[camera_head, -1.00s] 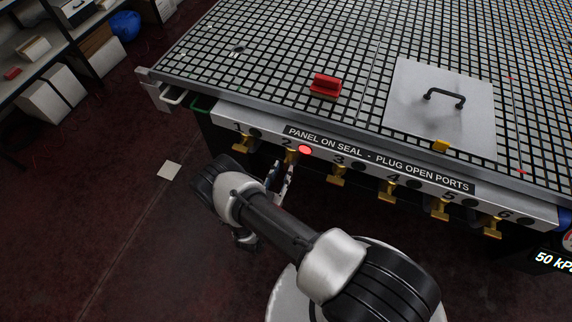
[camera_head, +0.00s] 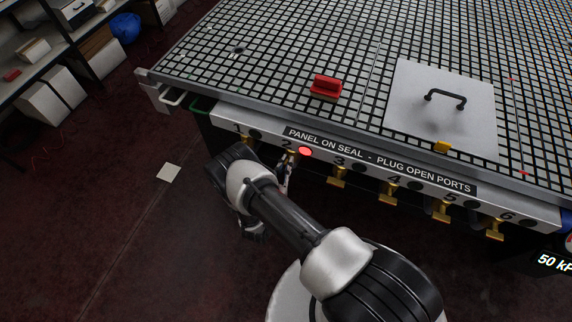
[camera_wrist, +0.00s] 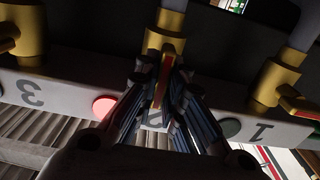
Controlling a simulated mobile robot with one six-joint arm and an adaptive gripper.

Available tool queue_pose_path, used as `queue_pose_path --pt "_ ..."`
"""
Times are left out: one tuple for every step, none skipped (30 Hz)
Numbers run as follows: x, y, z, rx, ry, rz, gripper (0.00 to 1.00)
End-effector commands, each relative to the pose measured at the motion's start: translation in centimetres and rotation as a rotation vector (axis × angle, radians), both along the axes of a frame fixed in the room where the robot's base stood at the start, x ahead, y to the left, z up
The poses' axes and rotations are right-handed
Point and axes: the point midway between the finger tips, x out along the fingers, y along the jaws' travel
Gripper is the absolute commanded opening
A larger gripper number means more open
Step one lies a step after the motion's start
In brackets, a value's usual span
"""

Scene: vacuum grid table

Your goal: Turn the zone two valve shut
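The zone two valve (camera_head: 291,155) is a brass fitting under the "2" on the front rail, beside a lit red lamp (camera_head: 305,151). In the wrist view its brass body (camera_wrist: 173,20) is at the top centre, with a thin handle with a red stripe (camera_wrist: 164,82) pointing down the picture, in line with the body. My gripper (camera_wrist: 165,72) has one finger on each side of this handle, with small gaps showing, so it looks open around it. In the head view my gripper (camera_head: 285,172) is just below the valve, partly hidden by my wrist.
Neighbouring brass valves one (camera_wrist: 275,85) and three (camera_wrist: 25,40) flank it closely. More valves line the rail to the right. On the grid table (camera_head: 250,80) sit a red block (camera_head: 326,87) and a grey panel with a black handle (camera_head: 430,112). The floor at left is mostly clear.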

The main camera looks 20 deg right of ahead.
Motion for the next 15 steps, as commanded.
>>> queue_pose_path --pt "-0.01 0.01 -0.01 0.000 0.000 0.000 0.03" --pt "-0.01 0.01 -0.01 0.000 0.000 0.000 0.01" --pt "-0.01 0.01 -0.01 0.000 0.000 0.000 0.00" --pt "-0.01 0.01 -0.01 0.000 0.000 0.000 0.00" --pt "-0.02 0.01 -0.01 0.000 0.000 0.000 0.00" --pt "-0.02 0.01 -0.01 0.000 0.000 0.000 0.00" --pt "-0.02 0.01 -0.01 0.000 0.000 0.000 0.00" --pt "-0.02 0.01 -0.01 0.000 0.000 0.000 0.00" --pt "-0.02 0.01 -0.02 0.000 0.000 0.000 0.00" --pt "-0.02 0.01 -0.02 0.000 0.000 0.000 0.00" --pt "-0.02 0.01 -0.02 0.000 0.000 0.000 0.00" --pt "-0.02 0.01 -0.02 0.002 -0.001 0.000 0.00" --pt "-0.02 0.00 -0.02 0.003 -0.002 0.000 0.00" --pt "-0.02 0.00 -0.02 0.006 -0.004 0.000 0.00" --pt "-0.02 0.00 -0.02 0.011 -0.008 0.000 0.00"
